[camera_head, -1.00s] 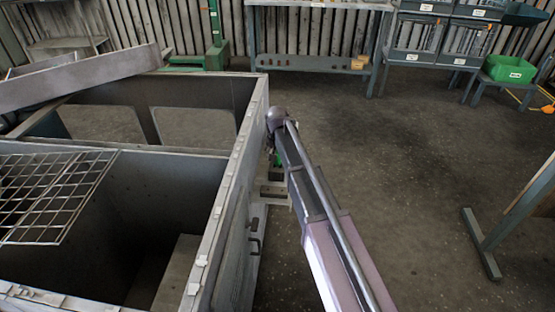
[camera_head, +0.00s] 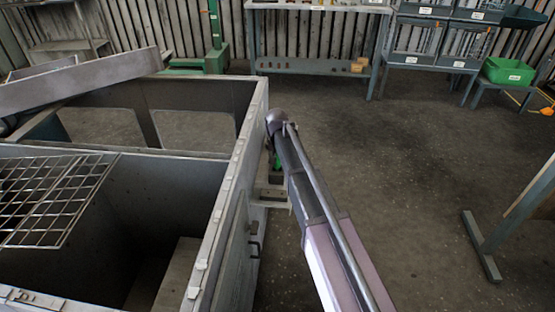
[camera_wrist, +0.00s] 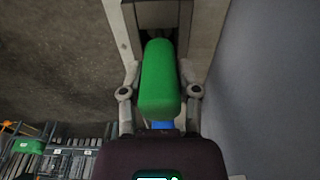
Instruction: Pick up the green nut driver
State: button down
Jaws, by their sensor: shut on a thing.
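The green nut driver shows in the wrist view as a thick green handle (camera_wrist: 160,80) between the two fingers of my gripper (camera_wrist: 158,90). My gripper is shut on it. A small blue part shows just below the handle in that view; the rest of the tool is hidden. In the head view a small bit of green (camera_head: 277,161) shows beside the end of my arm, next to the housing's right outer wall. My gripper itself is mostly hidden there behind my arm.
The grey blower housing (camera_head: 232,185) with open compartments fills the left, with a wire grid (camera_head: 45,195) over it. A grey bracket (camera_head: 272,196) juts from its right side. Open floor (camera_head: 400,170) lies to the right. A workbench (camera_head: 315,68) and a green bin (camera_head: 508,71) stand at the back.

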jog(key=shift+r+p, duration=4.65)
jog(key=shift+r, duration=0.2)
jog(key=c, duration=1)
grip_release()
grip_shut()
notch_tip(320, 180, up, 29)
jog(key=p, duration=2.9)
jog(key=shift+s, duration=0.1)
